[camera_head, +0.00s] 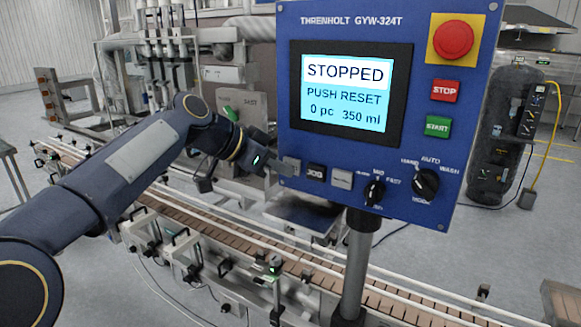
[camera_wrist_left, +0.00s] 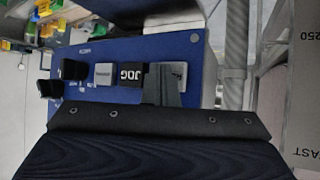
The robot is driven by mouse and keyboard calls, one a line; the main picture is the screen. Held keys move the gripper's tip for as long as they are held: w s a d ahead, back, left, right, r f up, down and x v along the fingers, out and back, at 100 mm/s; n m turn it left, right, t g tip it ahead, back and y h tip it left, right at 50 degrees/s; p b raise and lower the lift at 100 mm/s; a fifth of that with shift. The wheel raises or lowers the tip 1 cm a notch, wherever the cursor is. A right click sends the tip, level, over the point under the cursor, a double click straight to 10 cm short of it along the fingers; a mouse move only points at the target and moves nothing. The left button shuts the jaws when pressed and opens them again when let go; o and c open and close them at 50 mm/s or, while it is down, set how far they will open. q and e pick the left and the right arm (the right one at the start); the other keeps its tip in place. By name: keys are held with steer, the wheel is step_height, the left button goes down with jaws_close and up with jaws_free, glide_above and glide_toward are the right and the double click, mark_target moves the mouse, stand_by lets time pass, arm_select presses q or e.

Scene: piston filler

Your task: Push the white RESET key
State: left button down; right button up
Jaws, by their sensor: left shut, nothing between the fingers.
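The blue control panel (camera_head: 290,100) has a row of keys along its lower edge. A pale key (camera_head: 291,166) sits at the left end, a black JOG key (camera_head: 316,172) beside it, and another pale key (camera_head: 341,178) further right. Lettering on the pale keys is too small to read, so I cannot tell which is RESET. My left gripper (camera_head: 276,166) is shut and empty at the left-end key. In the left wrist view its fingers (camera_wrist_left: 163,86) partly cover that key (camera_wrist_left: 181,76); I cannot tell whether they touch it. My right gripper is not in view.
The screen (camera_head: 347,92) reads STOPPED, PUSH RESET. Red STOP (camera_head: 445,91), green START (camera_head: 437,127) and a red emergency button (camera_head: 453,39) are on the panel's right. Selector knobs (camera_head: 425,183) sit right of the keys. A post (camera_head: 357,265) and conveyor (camera_head: 200,215) are below.

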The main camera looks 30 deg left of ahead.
arm_select(q)
steer(key=shift+w, duration=0.15)
stand_by(0.4)
steer(key=shift+s+b, duration=0.5)
steer(key=shift+s, duration=0.35)
steer(key=shift+s+a+f+b, duration=0.1)
steer(key=shift+s+b, duration=0.2)
steer(key=shift+s, duration=0.1)
steer(key=s+b, duration=0.1)
steer(key=s, duration=0.3)
steer(key=shift+s+a+b, duration=0.1)
steer(key=shift+a+b, duration=0.05)
steer(key=shift+b, duration=0.25)
